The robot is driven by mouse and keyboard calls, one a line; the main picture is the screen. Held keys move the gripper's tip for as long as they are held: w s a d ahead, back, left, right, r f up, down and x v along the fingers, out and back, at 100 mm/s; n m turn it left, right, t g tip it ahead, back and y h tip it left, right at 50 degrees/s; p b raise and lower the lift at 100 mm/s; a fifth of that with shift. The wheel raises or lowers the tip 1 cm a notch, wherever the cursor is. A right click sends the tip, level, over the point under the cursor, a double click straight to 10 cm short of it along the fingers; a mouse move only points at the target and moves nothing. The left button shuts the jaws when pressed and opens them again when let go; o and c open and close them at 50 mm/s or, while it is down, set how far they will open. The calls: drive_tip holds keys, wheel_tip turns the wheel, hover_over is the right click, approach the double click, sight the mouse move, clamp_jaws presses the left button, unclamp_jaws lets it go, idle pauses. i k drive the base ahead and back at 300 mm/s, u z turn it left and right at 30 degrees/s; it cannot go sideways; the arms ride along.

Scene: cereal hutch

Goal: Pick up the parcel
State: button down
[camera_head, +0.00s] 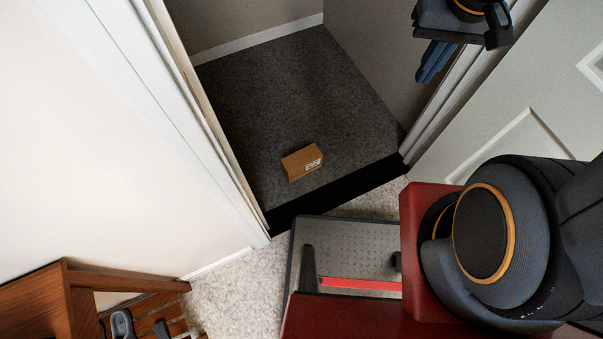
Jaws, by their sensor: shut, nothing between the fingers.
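My gripper (432,62) is at the upper right, by the right door jamb. Its blue-grey fingers are shut and empty. It is well apart from the parcel, up and to the right of it in the picture.
A black threshold strip (335,193) crosses the doorway. The left door frame (205,125) and a pale panelled door (515,130) flank it. A wooden piece of furniture (75,300) stands at the lower left. Carpet around the parcel is clear.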

sight(302, 163)
drive_tip(key=u, duration=0.1)
drive_tip(key=k, duration=0.2)
drive_tip(key=z, duration=0.9)
drive_tip(key=i, duration=0.45)
drive_tip(key=u, duration=1.85)
